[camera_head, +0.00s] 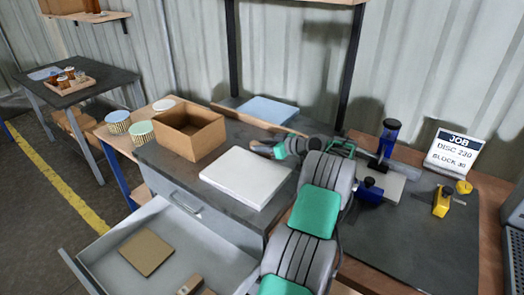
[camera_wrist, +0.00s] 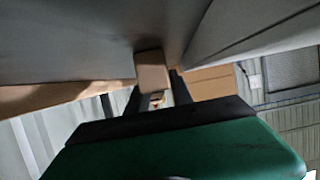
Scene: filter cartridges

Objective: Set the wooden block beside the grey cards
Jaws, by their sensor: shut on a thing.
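The wooden block (camera_wrist: 152,68) is a small tan piece between the dark fingers of my gripper (camera_wrist: 157,84) in the wrist view. My gripper is shut on it. In the head view my gripper (camera_head: 258,147) reaches left, low over the bench, behind the white slab (camera_head: 246,178) and in front of a wooden strip (camera_head: 260,120). The block cannot be made out there. The wrist view appears upside down, with the grey bench top (camera_wrist: 90,35) above. I cannot make out any grey cards for certain; my arm hides part of the bench.
An open cardboard box (camera_head: 205,140) stands left of my gripper, and striped round cartridges (camera_head: 118,123) stand beyond it. An open drawer (camera_head: 115,260) holds a flat brown piece (camera_head: 147,252). A blue clamp tool (camera_head: 388,140) and a job sign (camera_head: 455,152) stand at right.

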